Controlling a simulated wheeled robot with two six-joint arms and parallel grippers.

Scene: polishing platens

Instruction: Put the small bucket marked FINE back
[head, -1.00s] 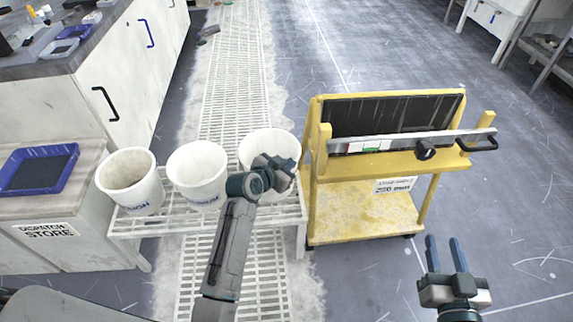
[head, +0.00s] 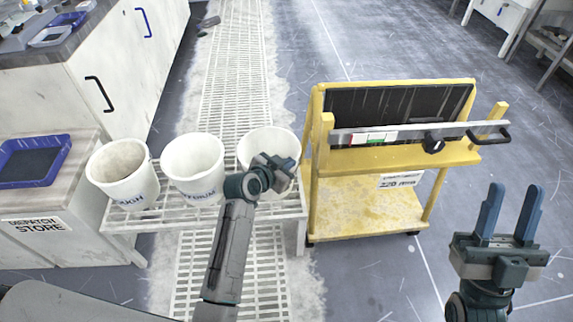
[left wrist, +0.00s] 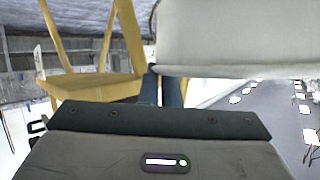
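A white bucket (head: 255,143) is at the right end of the white slatted rack (head: 140,222). Its marking is hidden or turned away. My left gripper (head: 278,168) is at its near right side and appears shut on its rim. The bucket also fills the top right of the left wrist view (left wrist: 235,40), covering part of the fingers. I cannot tell whether its base touches the rack. My right gripper (head: 512,212) is open and empty, fingers up, at the right over the floor.
Two white buckets stand to the left: one reading ROUGH (head: 123,172), one MEDIUM (head: 193,160). A yellow cart (head: 365,212) with a black panel and a bar stands close right of the rack. A DISPATCH STORE cabinet (head: 45,245) is at left.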

